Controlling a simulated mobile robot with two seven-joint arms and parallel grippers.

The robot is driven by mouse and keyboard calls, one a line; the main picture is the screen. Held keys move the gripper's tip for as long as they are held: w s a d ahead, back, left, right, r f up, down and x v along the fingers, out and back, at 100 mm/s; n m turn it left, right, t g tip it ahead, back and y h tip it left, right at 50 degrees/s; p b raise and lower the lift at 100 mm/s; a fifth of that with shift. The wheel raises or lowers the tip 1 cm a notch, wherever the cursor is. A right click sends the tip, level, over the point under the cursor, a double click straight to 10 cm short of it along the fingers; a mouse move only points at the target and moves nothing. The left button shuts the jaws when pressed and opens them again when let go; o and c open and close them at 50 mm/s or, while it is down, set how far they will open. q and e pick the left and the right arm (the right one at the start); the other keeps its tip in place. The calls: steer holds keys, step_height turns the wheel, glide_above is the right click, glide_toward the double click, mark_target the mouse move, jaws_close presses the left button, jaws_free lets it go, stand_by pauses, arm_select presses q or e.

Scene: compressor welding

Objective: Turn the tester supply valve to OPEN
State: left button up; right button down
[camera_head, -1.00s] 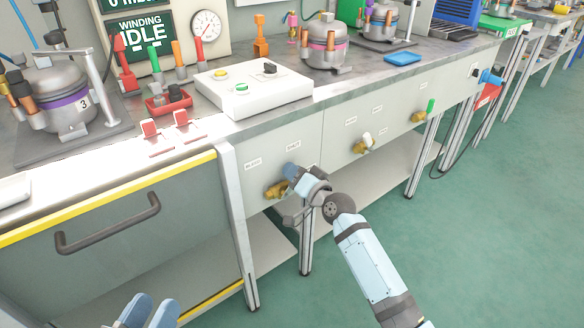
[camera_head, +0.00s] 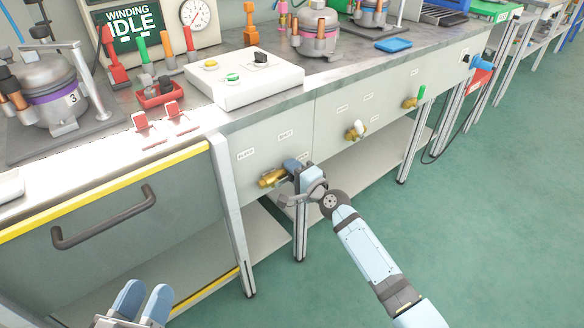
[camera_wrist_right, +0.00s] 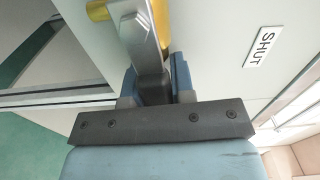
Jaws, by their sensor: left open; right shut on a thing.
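The brass supply valve (camera_head: 272,177) sits on the grey front panel below the white control box. My right gripper (camera_head: 290,166) is at the right side of this valve. In the right wrist view its blue fingers are shut on the flat grey valve lever (camera_wrist_right: 146,40), which runs up towards the brass body (camera_wrist_right: 97,10). A SHUT label (camera_wrist_right: 261,47) is on the panel to the right of the lever. The fingers hide the lever's end. My left gripper (camera_head: 143,300) is open and empty at the lower left, away from the panel.
A table leg (camera_head: 232,215) and a drawer with a dark handle (camera_head: 105,218) are to the left. The green floor at right is clear.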

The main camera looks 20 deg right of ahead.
steer(key=shift+f+m, duration=0.2)
steer(key=shift+m, duration=0.1)
steer(key=c, duration=1)
jaws_free()
steer(key=shift+o, duration=0.2)
arm_select(q)
step_height(320, 180, up, 2)
steer(key=shift+a+r+t+p, duration=0.1)
steer(key=shift+t+p, duration=0.4)
steer(key=shift+p, duration=0.3)
arm_select(e)
steer(key=v, duration=1.3)
steer(key=shift+s, duration=0.4)
arm_select(q)
steer(key=shift+s+r, duration=0.1)
arm_select(e)
steer(key=shift+d+r, duration=0.1)
steer(key=shift+s, duration=0.1)
